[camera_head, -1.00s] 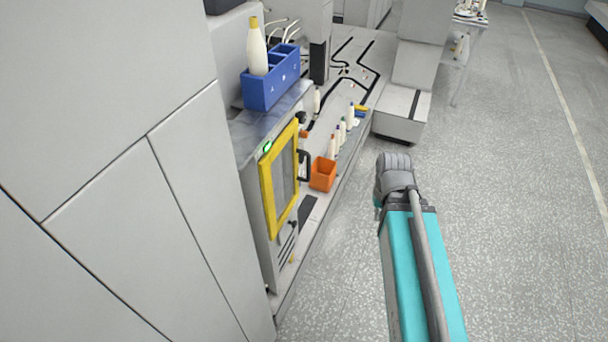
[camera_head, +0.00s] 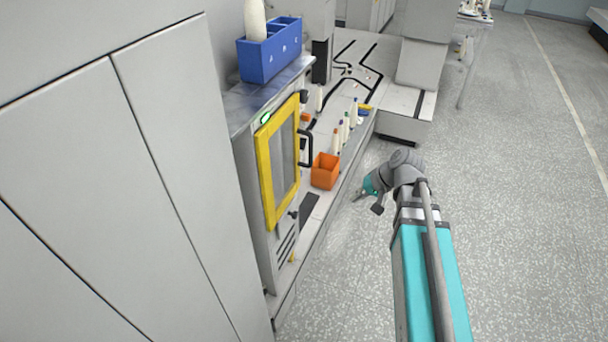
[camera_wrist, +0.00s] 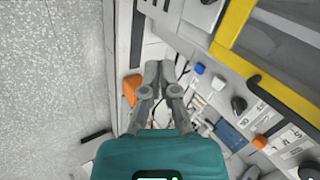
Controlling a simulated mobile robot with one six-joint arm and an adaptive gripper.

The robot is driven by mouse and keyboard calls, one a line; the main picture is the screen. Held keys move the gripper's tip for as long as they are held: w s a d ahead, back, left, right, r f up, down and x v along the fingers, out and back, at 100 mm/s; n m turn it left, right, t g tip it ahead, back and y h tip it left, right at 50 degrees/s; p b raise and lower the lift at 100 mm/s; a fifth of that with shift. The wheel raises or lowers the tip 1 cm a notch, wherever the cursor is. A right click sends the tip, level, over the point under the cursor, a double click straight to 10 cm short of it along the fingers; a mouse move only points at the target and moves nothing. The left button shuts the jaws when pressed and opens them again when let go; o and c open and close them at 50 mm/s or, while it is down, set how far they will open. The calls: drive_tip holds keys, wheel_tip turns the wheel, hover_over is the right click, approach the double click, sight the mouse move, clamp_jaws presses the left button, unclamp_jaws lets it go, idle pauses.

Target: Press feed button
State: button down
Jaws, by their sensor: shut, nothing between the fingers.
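I cannot tell which control is the feed button, as no label is readable. The machine (camera_head: 262,235) with the yellow-framed door (camera_head: 266,180) stands at left centre in the head view. A dark knob (camera_head: 293,214) sits low on its front. In the wrist view a blue knob-like part (camera_wrist: 198,68), a dark round knob (camera_wrist: 238,105) and a small orange part (camera_wrist: 258,142) lie right of my gripper (camera_wrist: 160,66). My gripper is shut and empty. In the head view my gripper (camera_head: 358,196) is right of the machine, apart from it, over the floor side.
An orange bin (camera_head: 325,171) stands on the ledge beside the door handle (camera_head: 306,148); it also shows in the wrist view (camera_wrist: 131,88). Several bobbins (camera_head: 340,133) stand behind it. A blue tray (camera_head: 268,61) sits on top. The floor (camera_head: 520,200) at right is open.

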drive_tip(key=w+a+f+m+t+y+b, duration=0.1)
drive_tip(key=w+t+y+b, duration=0.1)
drive_tip(key=w+y+b, duration=0.3)
drive_tip(key=w+a+f+m+t+y+b, duration=0.1)
drive_tip(key=w+f+m+t+y+b, duration=0.1)
drive_tip(key=w+y+b, duration=0.3)
drive_tip(key=w+b, duration=0.3)
drive_tip(key=b, duration=0.4)
drive_tip(key=shift+f+t, duration=0.25)
drive_tip(key=shift+t, duration=0.15)
drive_tip(key=x, duration=1.4)
drive_tip(key=shift+a, duration=0.1)
